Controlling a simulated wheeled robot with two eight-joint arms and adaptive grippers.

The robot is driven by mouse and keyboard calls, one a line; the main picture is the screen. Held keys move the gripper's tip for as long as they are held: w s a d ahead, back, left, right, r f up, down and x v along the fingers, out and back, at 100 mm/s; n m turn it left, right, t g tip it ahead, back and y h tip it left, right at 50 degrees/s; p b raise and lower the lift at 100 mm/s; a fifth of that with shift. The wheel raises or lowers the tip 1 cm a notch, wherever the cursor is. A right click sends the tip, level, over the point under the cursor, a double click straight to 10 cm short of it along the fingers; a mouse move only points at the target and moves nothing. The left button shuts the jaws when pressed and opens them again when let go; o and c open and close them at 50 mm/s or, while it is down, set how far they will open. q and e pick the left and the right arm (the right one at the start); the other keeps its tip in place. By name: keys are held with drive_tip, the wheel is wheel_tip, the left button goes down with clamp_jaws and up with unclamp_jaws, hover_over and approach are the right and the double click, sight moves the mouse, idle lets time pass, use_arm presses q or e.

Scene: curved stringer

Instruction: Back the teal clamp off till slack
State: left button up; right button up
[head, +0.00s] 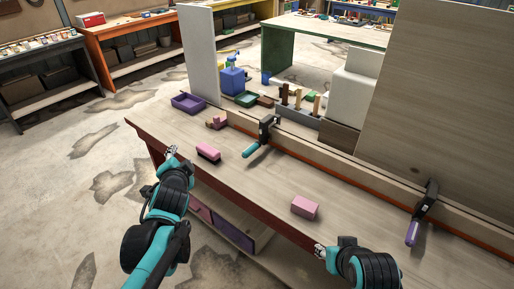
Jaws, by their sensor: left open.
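The teal clamp (257,149) has a black bar and head gripping the long wooden strip near the middle of the workbench, with its teal handle pointing down and left over the bench top. Whether it is tight cannot be told. My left gripper (172,151) is open and empty at the bench's left front edge, to the left of the clamp and well apart from it. My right gripper (320,249) is at the bench's front edge, below and right of the clamp. It is small in view and its fingers are not clear.
A purple-handled clamp (412,232) grips the strip (340,176) at right. A pink block (305,207) and a pink-and-black brush-like block (208,153) lie on the bench (270,185). A purple tray (187,103) and tall panels (440,90) stand behind. Bench top before the teal handle is clear.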

use_arm(q)
drive_tip(key=w+r+m+t, duration=0.2)
drive_tip(key=w+m, duration=0.1)
drive_tip(key=w, duration=0.3)
drive_tip(key=m+t+h+p, duration=0.25)
drive_tip(key=m+h, duration=0.75)
drive_tip(key=m, duration=1.2)
hover_over(244, 156)
drive_tip(key=a+b, duration=0.1)
drive_tip(key=a, duration=0.4)
wheel_tip(244, 156, down, 7)
drive_tip(key=d+f+m+g+h, duration=0.1)
drive_tip(key=f+m, duration=0.2)
drive_tip(key=d+f+m+g+h, duration=0.1)
drive_tip(key=d+f+m, duration=0.1)
drive_tip(key=f+m, duration=0.1)
drive_tip(key=d+f+m+g+h, duration=0.1)
drive_tip(key=f+m+h, duration=0.1)
drive_tip(key=f, duration=0.2)
drive_tip(key=shift+d+f+m, duration=0.2)
drive_tip(key=shift+d+m, duration=0.05)
drive_tip(key=shift+m, duration=0.15)
drive_tip(key=shift+w+d+f, duration=0.1)
drive_tip(key=shift+d+f, duration=0.1)
drive_tip(key=shift+f, duration=0.05)
drive_tip(key=b+x, duration=0.1)
drive_tip(key=x, duration=0.5)
drive_tip(key=shift+f+b, duration=0.15)
drive_tip(key=shift+b, duration=0.2)
drive_tip(key=shift+x, duration=0.75)
